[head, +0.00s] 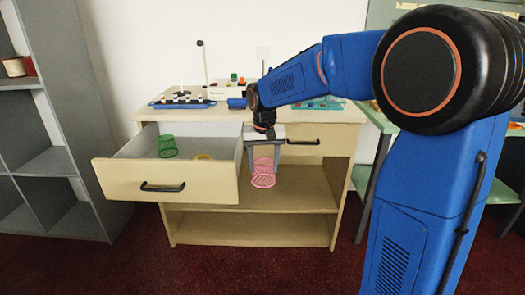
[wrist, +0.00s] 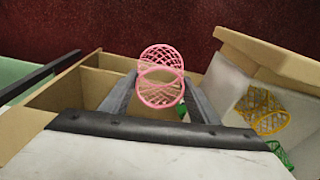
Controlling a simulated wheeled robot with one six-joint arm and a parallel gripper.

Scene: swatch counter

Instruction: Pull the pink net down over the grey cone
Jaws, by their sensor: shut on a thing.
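The pink net (head: 264,174) is an open mesh tube, hanging below my gripper (head: 263,163) in front of the cabinet, to the right of the open drawer. In the wrist view the pink net (wrist: 161,77) stands between the two fingers of my gripper (wrist: 160,97), which is shut on it. The lower part of the net overlaps a tan surface behind it. I cannot make out the grey cone in either view.
The open drawer (head: 128,178) juts out at left, holding a green net (head: 167,146) and a yellow net (head: 203,156). A blue tray (head: 183,103) with small pieces sits on the countertop. Grey shelves (head: 50,162) stand at far left. Open shelves are below.

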